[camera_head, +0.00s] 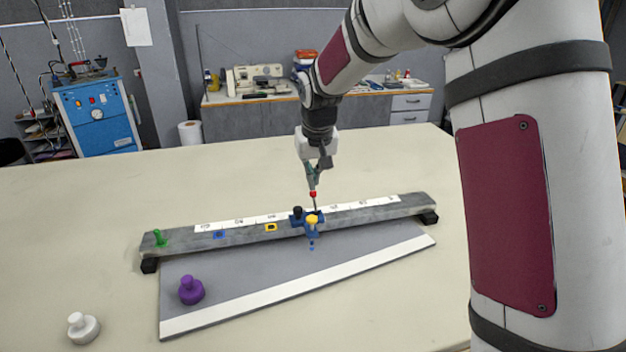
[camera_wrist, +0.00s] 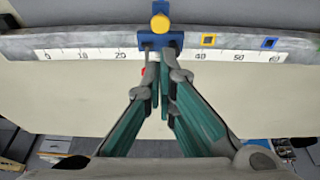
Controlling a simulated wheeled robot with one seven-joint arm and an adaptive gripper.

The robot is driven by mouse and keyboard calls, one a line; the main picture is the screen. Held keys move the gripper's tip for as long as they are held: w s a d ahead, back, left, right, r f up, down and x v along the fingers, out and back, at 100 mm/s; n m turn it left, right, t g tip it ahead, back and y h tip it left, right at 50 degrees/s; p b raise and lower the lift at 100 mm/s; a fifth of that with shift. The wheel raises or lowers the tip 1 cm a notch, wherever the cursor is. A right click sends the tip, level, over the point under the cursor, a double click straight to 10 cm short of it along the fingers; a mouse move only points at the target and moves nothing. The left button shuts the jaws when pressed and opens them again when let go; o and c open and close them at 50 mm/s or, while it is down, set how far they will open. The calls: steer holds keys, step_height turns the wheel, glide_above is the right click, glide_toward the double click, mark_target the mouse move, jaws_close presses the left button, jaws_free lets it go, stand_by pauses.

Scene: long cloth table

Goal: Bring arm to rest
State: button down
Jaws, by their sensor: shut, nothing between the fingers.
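My gripper (camera_head: 313,184) hangs pointing down above the middle of the grey rail (camera_head: 180,240). In the wrist view my gripper (camera_wrist: 163,85) has its green-padded fingers together with nothing between them. In the wrist view the blue slider (camera_wrist: 160,41) lies just beyond the fingertips.
The rail stands on black feet over a grey board (camera_head: 250,270). A purple weight (camera_head: 191,290) is on the board and a white weight (camera_head: 83,327) on the cloth table (camera_head: 80,220). The table's back right is clear.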

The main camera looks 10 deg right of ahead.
stand_by(0.4)
steer(key=s+d+r+t, duration=0.1)
steer(key=s+r, duration=0.5)
steer(key=s, duration=0.3)
steer(key=s+d+r, duration=0.1)
steer(key=s+r, duration=0.6)
steer(key=s, duration=0.2)
steer(key=s+f+t, duration=0.1)
steer(key=s, duration=1.6)
steer(key=shift+s+d, duration=0.4)
steer(key=shift+d, duration=0.05)
